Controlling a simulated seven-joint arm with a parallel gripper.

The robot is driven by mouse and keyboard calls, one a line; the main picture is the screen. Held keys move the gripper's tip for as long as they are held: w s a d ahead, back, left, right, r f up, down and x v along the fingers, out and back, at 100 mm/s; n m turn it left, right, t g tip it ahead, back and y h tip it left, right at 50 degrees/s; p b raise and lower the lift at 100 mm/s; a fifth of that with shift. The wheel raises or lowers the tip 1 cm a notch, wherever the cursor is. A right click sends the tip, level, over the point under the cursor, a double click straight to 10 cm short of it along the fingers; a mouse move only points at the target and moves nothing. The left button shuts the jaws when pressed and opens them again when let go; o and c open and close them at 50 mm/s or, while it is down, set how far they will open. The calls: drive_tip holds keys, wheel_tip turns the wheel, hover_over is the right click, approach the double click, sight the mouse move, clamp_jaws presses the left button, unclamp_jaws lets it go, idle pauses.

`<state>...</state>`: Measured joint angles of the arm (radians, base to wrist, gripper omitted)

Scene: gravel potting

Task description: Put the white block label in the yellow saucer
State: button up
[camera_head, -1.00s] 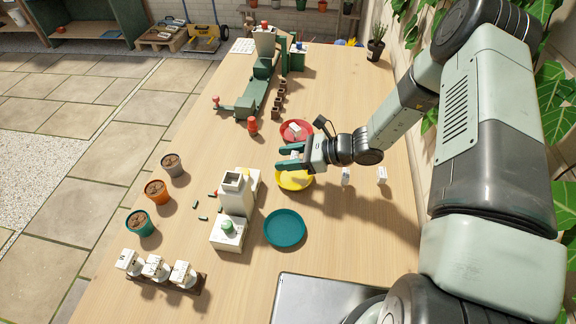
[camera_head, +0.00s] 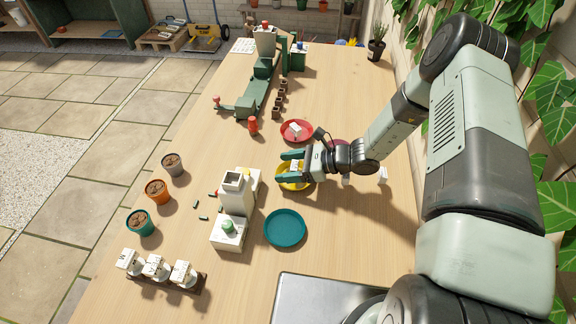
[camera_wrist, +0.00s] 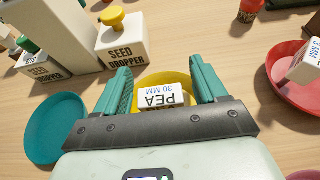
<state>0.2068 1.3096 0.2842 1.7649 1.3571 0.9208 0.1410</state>
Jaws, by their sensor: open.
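A white block label (camera_wrist: 161,97) printed "PEA 30 MM" is between the fingers of my gripper (camera_wrist: 162,88) in the wrist view, with a narrow gap to each finger. The yellow saucer (camera_wrist: 160,77) shows behind and around it. The label appears to be in this saucer, though its underside is hidden. In the head view, my open gripper (camera_head: 290,168) is over the yellow saucer (camera_head: 300,187), hiding much of it. The label (camera_head: 294,166) shows as a small white patch between the fingers.
A red saucer (camera_head: 309,130) holds another white block (camera_head: 295,130). A teal saucer (camera_head: 285,229) is empty. A white seed dropper (camera_head: 236,192) stands left of my gripper. Other white blocks (camera_head: 383,174) stand to the right. Pots (camera_head: 157,192) line the left edge.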

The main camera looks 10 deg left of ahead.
sight(296, 165)
drive_tip(key=shift+d+r, duration=0.15)
drive_tip(key=shift+r, duration=0.05)
drive_tip(key=v, duration=0.4)
drive_tip(key=shift+d, duration=0.3)
wheel_tip(296, 165, up, 7)
